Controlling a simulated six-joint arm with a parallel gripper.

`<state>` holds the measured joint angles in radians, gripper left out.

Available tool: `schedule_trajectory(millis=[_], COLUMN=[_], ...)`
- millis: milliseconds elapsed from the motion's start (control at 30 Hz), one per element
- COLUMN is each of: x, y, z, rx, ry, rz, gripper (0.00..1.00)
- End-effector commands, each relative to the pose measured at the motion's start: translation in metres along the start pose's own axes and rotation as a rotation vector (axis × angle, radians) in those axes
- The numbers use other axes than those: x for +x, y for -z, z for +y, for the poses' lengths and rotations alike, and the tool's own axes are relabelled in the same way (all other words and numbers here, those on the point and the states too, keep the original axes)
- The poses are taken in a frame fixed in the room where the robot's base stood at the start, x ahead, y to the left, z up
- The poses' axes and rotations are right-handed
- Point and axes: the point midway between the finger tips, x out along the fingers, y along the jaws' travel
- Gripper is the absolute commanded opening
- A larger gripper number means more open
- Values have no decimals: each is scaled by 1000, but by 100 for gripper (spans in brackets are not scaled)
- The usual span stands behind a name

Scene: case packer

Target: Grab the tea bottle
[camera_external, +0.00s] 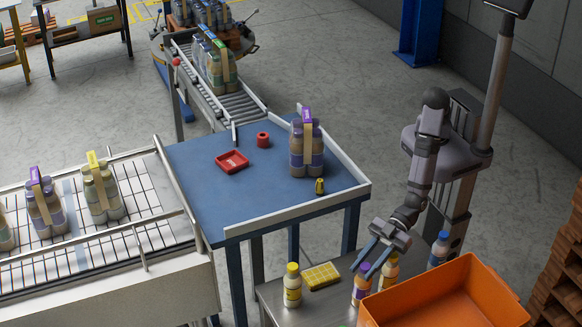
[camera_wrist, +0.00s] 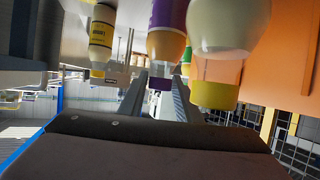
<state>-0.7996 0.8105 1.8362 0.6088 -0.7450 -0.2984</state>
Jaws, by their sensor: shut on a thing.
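My gripper (camera_external: 364,268) reaches down over the steel side table. Its fingers are closed around the top of a bottle with a purple cap and purple label (camera_external: 361,291). In the wrist view the purple-labelled bottle (camera_wrist: 166,14) appears upside down, its cap between my fingers (camera_wrist: 160,90). The bottle still appears to stand on the side table. I cannot read its label, so I cannot tell if it is the tea. A yellow-capped bottle (camera_external: 388,270) stands close beside it and looms large in the wrist view (camera_wrist: 228,30).
An orange crate (camera_external: 450,282) sits just right of the bottles. A blue-capped bottle (camera_external: 438,250) stands behind the crate. The blue table (camera_external: 220,195) holds a bottle pack (camera_external: 307,150).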

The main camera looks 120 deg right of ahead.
Motion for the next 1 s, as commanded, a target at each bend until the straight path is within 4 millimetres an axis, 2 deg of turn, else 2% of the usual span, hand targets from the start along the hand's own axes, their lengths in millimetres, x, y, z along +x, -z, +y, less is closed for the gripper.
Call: schedule_trajectory(millis=[367, 800, 1000], x=[-4, -28, -36], y=[12, 71, 90], z=[0, 0, 0], rx=[1, 3, 1], ry=[0, 1, 0], rz=[7, 8, 5], gripper=[0, 0, 0])
